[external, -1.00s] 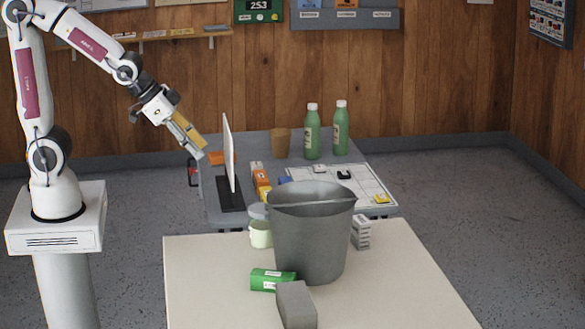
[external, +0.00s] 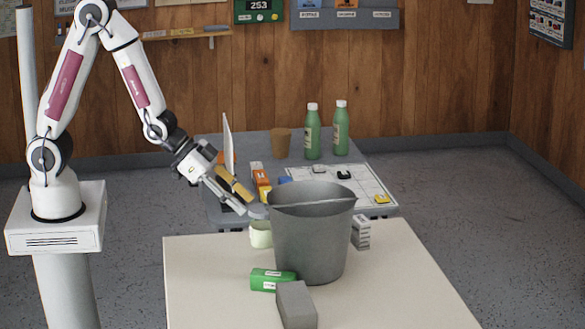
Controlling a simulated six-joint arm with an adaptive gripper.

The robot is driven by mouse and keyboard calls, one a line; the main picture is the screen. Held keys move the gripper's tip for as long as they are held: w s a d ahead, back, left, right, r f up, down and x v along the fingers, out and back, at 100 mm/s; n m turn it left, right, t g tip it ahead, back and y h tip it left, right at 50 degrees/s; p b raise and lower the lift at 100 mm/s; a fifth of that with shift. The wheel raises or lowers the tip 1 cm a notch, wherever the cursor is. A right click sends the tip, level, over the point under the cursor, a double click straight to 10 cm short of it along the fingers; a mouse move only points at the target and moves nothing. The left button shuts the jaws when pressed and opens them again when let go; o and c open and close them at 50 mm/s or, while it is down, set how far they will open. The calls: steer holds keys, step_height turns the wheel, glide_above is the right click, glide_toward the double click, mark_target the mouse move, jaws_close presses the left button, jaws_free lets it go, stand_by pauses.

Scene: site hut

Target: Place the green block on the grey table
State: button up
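The green block (external: 272,280) with white labels lies on the cream table, beside the foot of a grey bucket and behind a grey block. The grey table (external: 300,147) stands farther back, behind the cream table. My gripper (external: 248,206) is in the air at the grey table's front left edge, up and left of the green block and well apart from it. Its two fingers point down and right with a gap between them, and I see nothing held. The bucket hides part of the grey table's front.
The tall grey bucket (external: 312,240) stands on the cream table (external: 400,290), with a grey block (external: 296,304), a pale green cup (external: 261,235) and a small labelled box (external: 361,232). Green bottles (external: 312,134), a brown cup (external: 281,142), a white board (external: 350,185) and an upright white panel (external: 228,145) occupy the grey table.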

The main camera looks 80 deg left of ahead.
mark_target(272, 274)
steer(key=d+f+h, duration=0.1)
steer(key=d+f, duration=0.1)
steer(key=f, duration=0.1)
steer(key=d+f+m+h, duration=0.1)
steer(key=d+f, duration=0.2)
steer(key=d+f+h, duration=0.1)
steer(key=d+f, duration=0.2)
steer(key=f, duration=0.1)
steer(key=shift+s+f+m, duration=0.1)
steer(key=shift+s+m, duration=0.1)
steer(key=shift+m, duration=0.1)
steer(key=shift+w+d, duration=0.1)
steer(key=shift+x, duration=1.2)
steer(key=shift+w+f, duration=0.1)
steer(key=shift+x, duration=2.5)
jaws_close()
